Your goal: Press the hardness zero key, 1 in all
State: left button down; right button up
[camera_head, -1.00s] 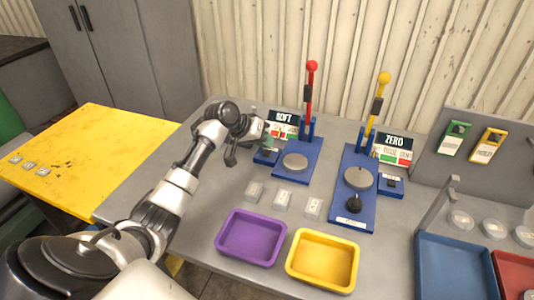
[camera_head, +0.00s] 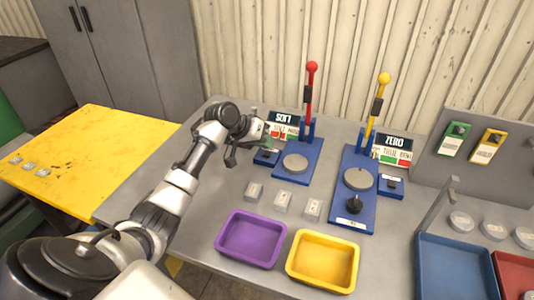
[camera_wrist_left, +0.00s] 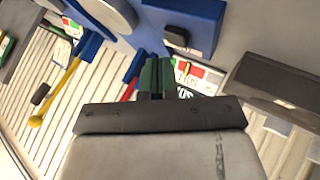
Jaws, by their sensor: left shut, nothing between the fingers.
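Two blue testers stand on the grey bench. The left one (camera_head: 297,168) has a red lever and a small display (camera_head: 284,125) whose reading is blurred. The right one (camera_head: 352,205) has a yellow lever and a display (camera_head: 394,150) reading ZERO. Each has a small blue box with a dark key: the left key (camera_head: 266,154), also in the left wrist view (camera_wrist_left: 176,34), and the right key (camera_head: 391,182). I cannot read labels on the keys. My left gripper (camera_wrist_left: 154,68) is shut and empty, just above and beside the left key box, in front of the left display. My right gripper is not in view.
Several small pale blocks (camera_head: 283,201) lie in front of the left tester. A purple tray (camera_head: 221,246) and a yellow tray (camera_head: 290,262) sit at the front edge. A blue tray (camera_head: 422,270) is at right. A yellow table (camera_head: 100,150) stands at left.

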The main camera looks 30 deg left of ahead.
aim_at(266, 153)
pick_arm(q)
jog(key=shift+f, duration=0.1)
dwell(0.7)
jog(key=shift+f, duration=0.25)
jog(key=shift+f, duration=0.5)
dwell(0.6)
jog(key=shift+r, duration=0.1)
jog(key=shift+r+p, duration=0.75)
jog(key=shift+p, duration=0.4)
jog(key=shift+r, duration=0.1)
notch_tip(266, 153, up, 5)
jog(key=p, duration=0.5)
dwell(0.3)
